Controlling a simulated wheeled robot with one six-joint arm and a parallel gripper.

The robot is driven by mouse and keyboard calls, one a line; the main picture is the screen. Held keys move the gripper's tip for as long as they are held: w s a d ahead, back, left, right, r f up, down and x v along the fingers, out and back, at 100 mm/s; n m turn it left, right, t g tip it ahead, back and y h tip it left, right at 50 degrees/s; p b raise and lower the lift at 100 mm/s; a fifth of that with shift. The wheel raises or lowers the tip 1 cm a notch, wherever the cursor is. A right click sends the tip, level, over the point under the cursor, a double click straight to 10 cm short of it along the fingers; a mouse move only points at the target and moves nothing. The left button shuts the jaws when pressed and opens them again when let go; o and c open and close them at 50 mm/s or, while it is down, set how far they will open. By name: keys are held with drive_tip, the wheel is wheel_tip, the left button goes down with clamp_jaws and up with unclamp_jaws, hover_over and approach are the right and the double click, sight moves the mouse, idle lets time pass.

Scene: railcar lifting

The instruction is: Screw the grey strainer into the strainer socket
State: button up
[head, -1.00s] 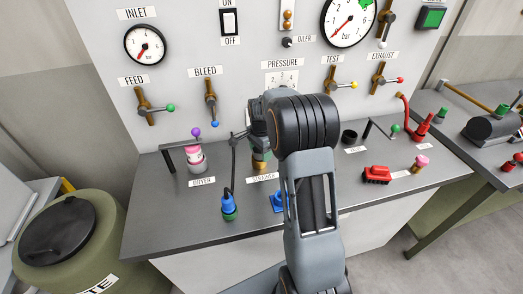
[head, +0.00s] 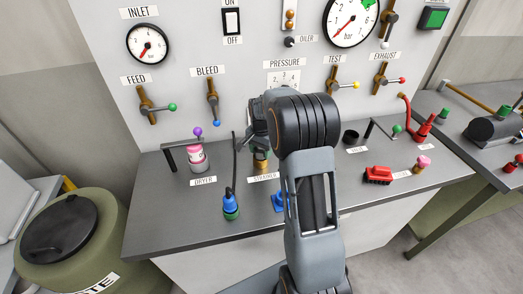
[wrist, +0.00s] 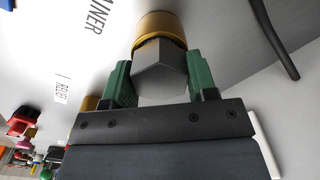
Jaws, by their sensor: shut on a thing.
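The grey strainer (wrist: 160,70) has a hexagonal end and sits between the green fingers of my gripper (wrist: 161,84) in the wrist view. My gripper is shut on it. The strainer meets the brass-coloured strainer socket (wrist: 160,27); how deep the thread sits cannot be seen. In the head view the socket (head: 261,166) stands upright on the bench behind the STRAINER label (head: 264,177). My gripper is directly above it there, and my arm hides most of the gripper and the strainer.
A blue and green fitting with a black rod (head: 231,205) stands just left of the socket. A red block (head: 378,175) and a black cup (head: 350,137) are to the right. The gauge panel rises behind.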

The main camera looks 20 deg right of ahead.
drive_tip(key=m, duration=0.4)
drive_tip(key=shift+s+d+f, duration=0.1)
drive_tip(key=shift+s+d, duration=0.05)
drive_tip(key=shift+d, duration=0.05)
drive_tip(key=m, duration=0.4)
drive_tip(key=shift+m, duration=0.4)
drive_tip(key=shift+c, duration=0.2)
drive_tip(key=shift+o, duration=0.4)
drive_tip(key=m, duration=0.4)
drive_tip(key=shift+s+d, duration=0.1)
drive_tip(key=shift+d, duration=0.05)
drive_tip(key=shift+a+m, duration=0.2)
drive_tip(key=shift+m, duration=0.9)
drive_tip(key=o, duration=1.1)
drive_tip(key=shift+c, duration=0.2)
